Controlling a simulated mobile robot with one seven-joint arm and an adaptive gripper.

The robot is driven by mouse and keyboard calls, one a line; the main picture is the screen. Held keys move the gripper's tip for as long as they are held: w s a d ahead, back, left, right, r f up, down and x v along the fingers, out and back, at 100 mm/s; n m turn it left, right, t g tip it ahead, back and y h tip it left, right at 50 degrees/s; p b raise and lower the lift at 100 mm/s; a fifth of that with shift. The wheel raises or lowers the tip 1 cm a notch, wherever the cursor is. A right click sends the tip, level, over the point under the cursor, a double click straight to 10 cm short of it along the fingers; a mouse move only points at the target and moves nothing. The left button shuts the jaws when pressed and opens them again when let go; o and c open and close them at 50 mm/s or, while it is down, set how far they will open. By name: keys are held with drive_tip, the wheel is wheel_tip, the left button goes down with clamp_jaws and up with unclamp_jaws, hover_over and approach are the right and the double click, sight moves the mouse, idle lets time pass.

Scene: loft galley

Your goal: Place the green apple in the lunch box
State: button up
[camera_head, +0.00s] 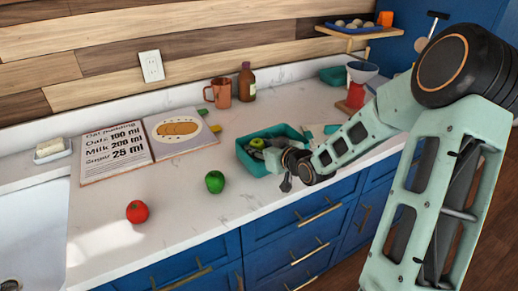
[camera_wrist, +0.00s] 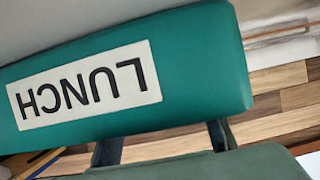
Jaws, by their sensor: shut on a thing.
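The teal lunch box (camera_head: 245,160) stands open on the counter. In the wrist view its wall, with an upside-down LUNCH label (camera_wrist: 85,85), fills much of the picture. A yellow-green round fruit, which looks like the green apple (camera_head: 257,143), shows inside the box near its left end. My gripper (camera_head: 268,147) reaches into the box from the right and is shut on the apple. In the wrist view the box wall hides the fingertips and the apple. The exact contact is too small to make out in the head view.
A green lumpy pepper-like item (camera_head: 215,182) and a red tomato-like item (camera_head: 137,212) lie on the counter left of the box. An open recipe book (camera_head: 115,152), a copper mug (camera_head: 219,93) and a brown bottle (camera_head: 246,82) stand behind. The front counter is mostly clear.

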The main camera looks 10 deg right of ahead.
drive_tip(key=shift+s+f+b, duration=0.3)
drive_tip(key=shift+f+b, duration=0.25)
drive_tip(key=shift+f, duration=0.1)
drive_tip(key=o, duration=0.9)
drive_tip(key=shift+f, duration=0.15)
drive_tip(key=shift+r+p, duration=0.45)
drive_tip(key=p+v, duration=0.1)
drive_tip(key=v, duration=0.4)
drive_tip(key=p+v, duration=0.1)
drive_tip(key=v, duration=0.5)
drive_tip(key=shift+w+r, duration=0.25)
drive_tip(key=shift+r, duration=0.15)
drive_tip(key=shift+s+d+r+p, duration=0.15)
drive_tip(key=shift+s+p, duration=0.2)
drive_tip(key=shift+s, duration=0.15)
drive_tip(key=shift+w, duration=0.1)
